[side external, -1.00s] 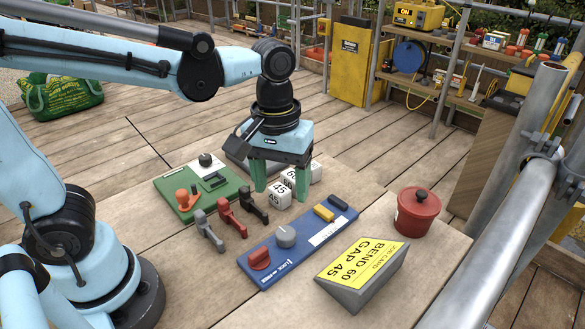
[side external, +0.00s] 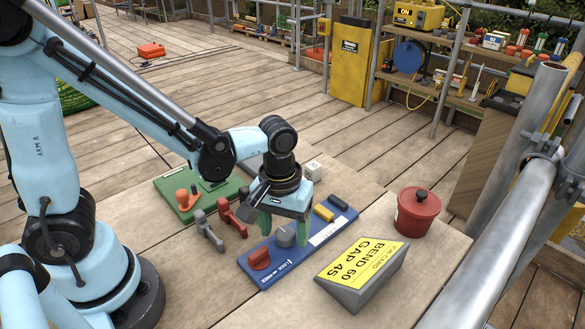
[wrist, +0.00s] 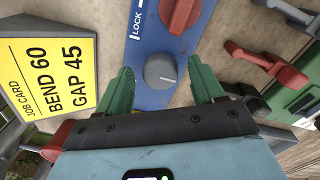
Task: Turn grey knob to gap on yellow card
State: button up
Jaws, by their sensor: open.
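The grey knob (side external: 284,236) sits on the blue panel (side external: 268,281), between a red knob (side external: 258,259) and a white label. In the wrist view my gripper (wrist: 164,86) is open, with one finger on each side of the grey knob and gaps between. The yellow card (side external: 363,260) on a grey wedge reads BEND 60, GAP 45; it also shows in the wrist view (wrist: 48,75).
A red lidded pot (side external: 418,212) stands right of the panel. Grey and red clamp-like pieces (side external: 207,231) lie left of it. A green board (side external: 202,194) and a white numbered block (side external: 313,172) are behind. Bare wood lies in front of the panel.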

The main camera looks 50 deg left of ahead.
jog(key=shift+f, duration=0.25)
jog(key=shift+c, duration=0.3)
jog(key=c, duration=1)
